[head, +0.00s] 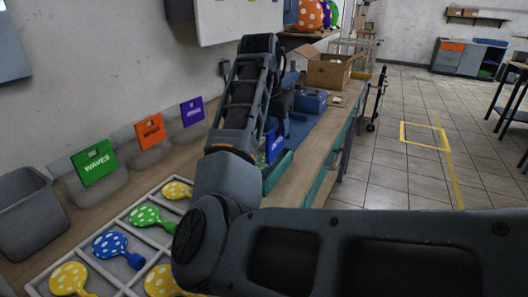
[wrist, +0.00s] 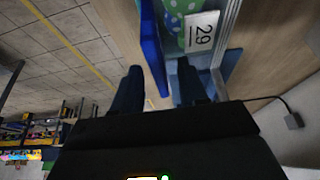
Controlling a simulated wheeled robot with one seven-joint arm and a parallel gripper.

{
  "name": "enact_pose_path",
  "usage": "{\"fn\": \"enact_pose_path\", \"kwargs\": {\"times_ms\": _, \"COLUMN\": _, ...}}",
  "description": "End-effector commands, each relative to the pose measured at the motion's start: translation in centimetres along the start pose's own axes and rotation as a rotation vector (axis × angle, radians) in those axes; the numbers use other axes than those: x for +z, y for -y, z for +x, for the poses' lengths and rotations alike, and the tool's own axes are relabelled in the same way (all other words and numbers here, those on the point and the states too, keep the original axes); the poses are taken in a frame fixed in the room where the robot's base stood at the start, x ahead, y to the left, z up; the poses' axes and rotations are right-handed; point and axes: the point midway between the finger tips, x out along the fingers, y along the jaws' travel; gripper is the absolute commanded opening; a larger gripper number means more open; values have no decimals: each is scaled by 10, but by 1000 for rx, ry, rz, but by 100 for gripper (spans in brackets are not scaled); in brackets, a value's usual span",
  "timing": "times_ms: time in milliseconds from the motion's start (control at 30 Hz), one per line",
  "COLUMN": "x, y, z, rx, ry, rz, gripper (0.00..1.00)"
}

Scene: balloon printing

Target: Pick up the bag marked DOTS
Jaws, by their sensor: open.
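In the head view, a blue bag-like item (head: 275,145) stands behind my arm on the bench, partly hidden, and its marking cannot be read. In the wrist view, a thin blue panel (wrist: 152,45), seen nearly edge-on, lies between the two dark fingers of my gripper (wrist: 158,78). The gripper is open, and I cannot tell whether a finger touches the panel. A green dotted surface (wrist: 173,12) and a white card reading 29 (wrist: 202,32) are just beyond. No DOTS lettering is legible in either view.
A green bag marked WAVES (head: 94,162), an orange bag (head: 150,132) and a purple bag (head: 192,111) stand in holders along the wall. A divided tray (head: 120,270) holds dotted balloons. A grey bin (head: 28,212) is at left. A cardboard box (head: 328,70) stands farther back.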

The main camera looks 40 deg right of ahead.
Motion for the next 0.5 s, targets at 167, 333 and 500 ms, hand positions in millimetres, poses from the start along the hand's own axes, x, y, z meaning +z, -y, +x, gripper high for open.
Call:
{"fn": "enact_pose_path", "kwargs": {"times_ms": 167, "x": 2, "y": -1, "z": 23, "rx": 0, "ry": 1, "rz": 0, "gripper": 43}}
{"fn": "enact_pose_path", "kwargs": {"times_ms": 333, "x": 2, "y": -1, "z": 30, "rx": 0, "ry": 1, "rz": 0, "gripper": 43}}
{"fn": "enact_pose_path", "kwargs": {"times_ms": 500, "x": 2, "y": -1, "z": 29, "rx": 0, "ry": 1, "rz": 1, "gripper": 41}}
